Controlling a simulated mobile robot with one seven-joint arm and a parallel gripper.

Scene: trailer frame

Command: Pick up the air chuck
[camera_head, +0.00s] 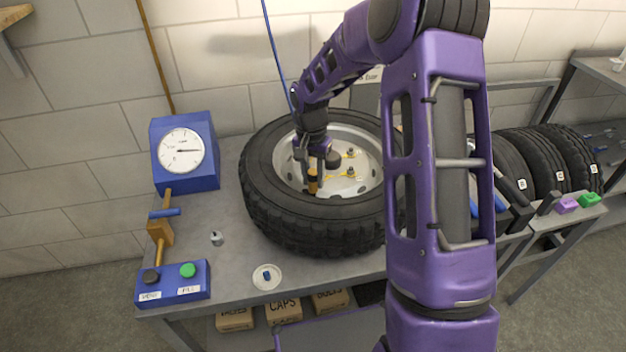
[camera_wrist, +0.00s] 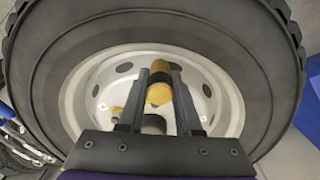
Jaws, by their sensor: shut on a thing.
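The air chuck, a short brass-coloured cylinder with dark bands, shows in the head view (camera_head: 313,184) inside the wheel's rim opening. In the wrist view the air chuck (camera_wrist: 159,93) lies between my two dark fingers. My gripper (camera_head: 311,170) reaches down into the rim and is shut on the air chuck; it also shows in the wrist view (camera_wrist: 158,76). The chuck's lower end is hard to make out. A blue hose (camera_head: 273,45) hangs from above and passes behind my arm.
The tyre (camera_head: 268,205) lies flat on the grey bench around a silver rim (camera_head: 365,150). A blue gauge (camera_head: 183,150) and a blue box with two buttons (camera_head: 172,284) stand at left. A small dish (camera_head: 267,283) is in front. Several tyres (camera_head: 540,160) stand at right.

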